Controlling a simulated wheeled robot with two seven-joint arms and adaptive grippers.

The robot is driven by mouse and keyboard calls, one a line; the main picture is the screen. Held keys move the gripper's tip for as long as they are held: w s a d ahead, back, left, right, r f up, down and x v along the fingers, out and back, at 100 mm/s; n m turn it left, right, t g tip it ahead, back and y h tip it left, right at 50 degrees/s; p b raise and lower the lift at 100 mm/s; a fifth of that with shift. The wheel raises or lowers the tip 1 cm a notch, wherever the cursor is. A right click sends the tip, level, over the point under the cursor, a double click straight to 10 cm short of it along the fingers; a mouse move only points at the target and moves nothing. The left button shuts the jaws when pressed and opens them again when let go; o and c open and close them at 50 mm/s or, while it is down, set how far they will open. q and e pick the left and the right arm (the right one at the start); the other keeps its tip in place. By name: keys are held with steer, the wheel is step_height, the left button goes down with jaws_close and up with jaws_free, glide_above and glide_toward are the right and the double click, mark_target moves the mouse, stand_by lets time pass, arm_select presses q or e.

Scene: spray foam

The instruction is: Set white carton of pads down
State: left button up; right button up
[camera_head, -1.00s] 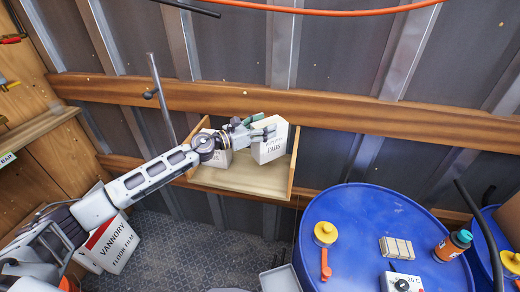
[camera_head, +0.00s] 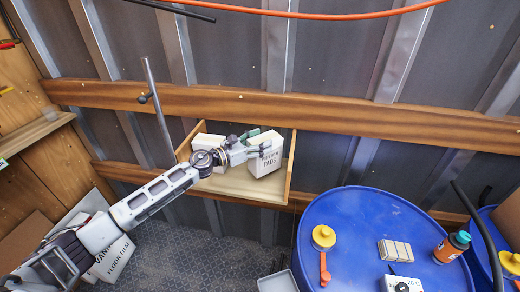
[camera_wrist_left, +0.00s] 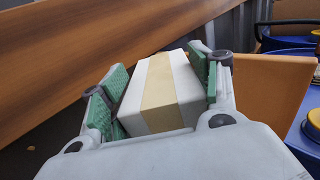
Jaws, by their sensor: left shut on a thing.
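The white carton of pads (camera_head: 268,163), with dark lettering reading "PADS", is upright inside the open-fronted wooden shelf (camera_head: 240,187) on the wall. My left gripper (camera_head: 262,147) reaches in from the left and is shut on the carton's upper part. In the left wrist view the carton (camera_wrist_left: 160,95), with a tan tape band, sits between the green finger pads. The carton is low, close to the shelf floor; I cannot tell whether its base touches. My right gripper is in neither view.
Another white box (camera_head: 217,140) stands in the shelf's left part, partly hidden by my gripper. The shelf's right side wall (camera_head: 291,168) is close to the carton. A blue drum (camera_head: 340,215) with several items stands at the right. A floor filler bag (camera_head: 112,258) is at lower left.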

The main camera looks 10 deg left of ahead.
arm_select(q)
steer(key=shift+f, duration=1.5)
steer(key=shift+f+b, duration=0.2)
steer(key=shift+b, duration=0.1)
steer(key=o, duration=1.6)
steer(key=shift+s+r, duration=0.1)
steer(key=shift+r, duration=0.1)
steer(key=b+v, duration=0.3)
steer(key=v, duration=0.9)
